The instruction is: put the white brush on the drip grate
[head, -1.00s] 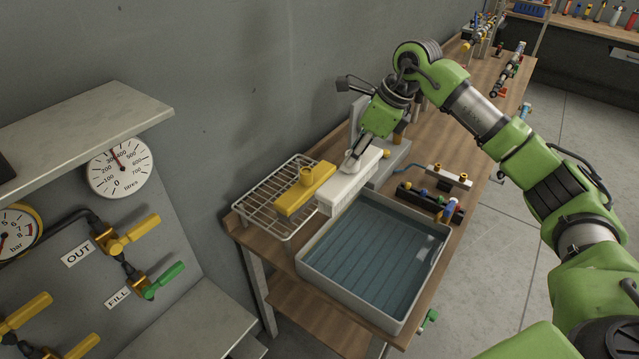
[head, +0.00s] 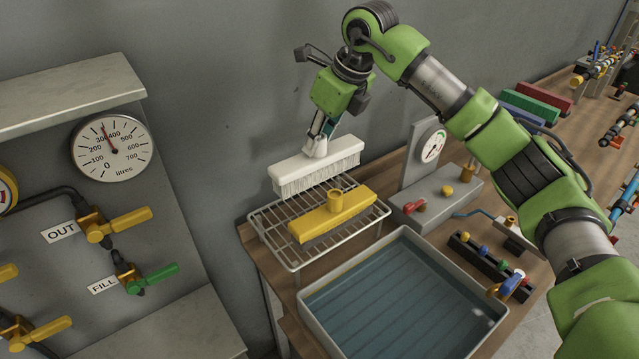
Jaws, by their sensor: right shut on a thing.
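The white brush (head: 316,165) is a long white block with bristles facing down. My right gripper (head: 318,146) is shut on the post at its top and holds it over the back left part of the drip grate (head: 277,246). The bristle tips look close to the wires, but I cannot tell whether they touch. The grate is a wire rack on the wooden bench. A yellow brush (head: 331,215) lies across its front right part, just in front of the white brush. My left gripper is not in view.
A grey tub of water (head: 400,300) stands right in front of the grate. A grey test unit with a gauge (head: 433,190) stands to the right. The wall is close behind the grate. A panel with valves and a litre gauge (head: 111,147) is at left.

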